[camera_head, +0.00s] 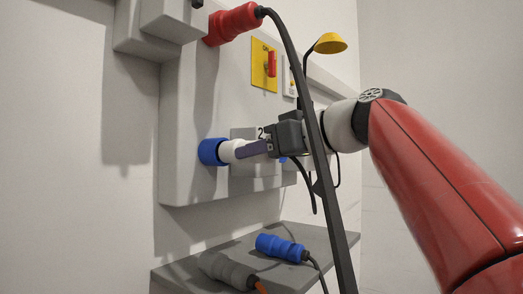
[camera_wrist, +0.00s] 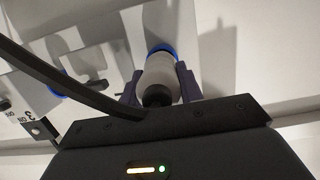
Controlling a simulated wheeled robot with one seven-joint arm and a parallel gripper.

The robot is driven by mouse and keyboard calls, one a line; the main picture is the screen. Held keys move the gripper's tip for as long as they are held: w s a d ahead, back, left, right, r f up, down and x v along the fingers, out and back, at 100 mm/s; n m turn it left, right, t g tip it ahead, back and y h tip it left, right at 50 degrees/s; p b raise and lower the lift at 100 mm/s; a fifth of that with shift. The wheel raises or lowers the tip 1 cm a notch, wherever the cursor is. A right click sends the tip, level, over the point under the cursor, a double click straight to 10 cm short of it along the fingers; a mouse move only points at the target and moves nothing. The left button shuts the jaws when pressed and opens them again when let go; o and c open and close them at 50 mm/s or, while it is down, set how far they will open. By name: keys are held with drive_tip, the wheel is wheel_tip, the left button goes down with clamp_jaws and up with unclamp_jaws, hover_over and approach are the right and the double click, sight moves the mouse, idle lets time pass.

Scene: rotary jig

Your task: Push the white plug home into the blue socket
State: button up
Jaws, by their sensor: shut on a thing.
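The white plug (camera_head: 228,151) is between the fingers of my gripper (camera_head: 252,149), which is shut on it. The plug's front end meets the blue socket (camera_head: 210,151) on the grey panel, roughly in line with it. In the wrist view the white plug (camera_wrist: 159,76) sits between the two dark fingers of my gripper (camera_wrist: 161,85), with the blue socket (camera_wrist: 162,48) showing as a rim beyond it. How deep the plug sits in the socket cannot be told.
A red plug (camera_head: 234,22) sits high on the panel, and its thick black cable (camera_head: 308,120) hangs down in front of my wrist. A yellow plate with a red switch (camera_head: 271,63) is above my gripper. A blue connector (camera_head: 281,247) and a grey connector (camera_head: 226,270) lie on the shelf (camera_head: 180,274) below.

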sight(244, 163)
drive_tip(key=shift+r+p+x, duration=0.15)
drive_tip(key=shift+p+x, duration=0.1)
drive_tip(key=shift+x, duration=0.5)
drive_tip(key=shift+r+p+x, duration=0.2)
drive_tip(key=shift+p+x, duration=0.05)
drive_tip(key=shift+x, duration=0.55)
drive_tip(key=o, duration=1.1)
drive_tip(key=shift+a, duration=0.1)
drive_tip(key=shift+o, duration=0.2)
drive_tip(key=b+v, duration=0.1)
drive_tip(key=v, duration=0.6)
drive_tip(key=shift+s+d, duration=0.15)
drive_tip(key=shift+d, duration=0.15)
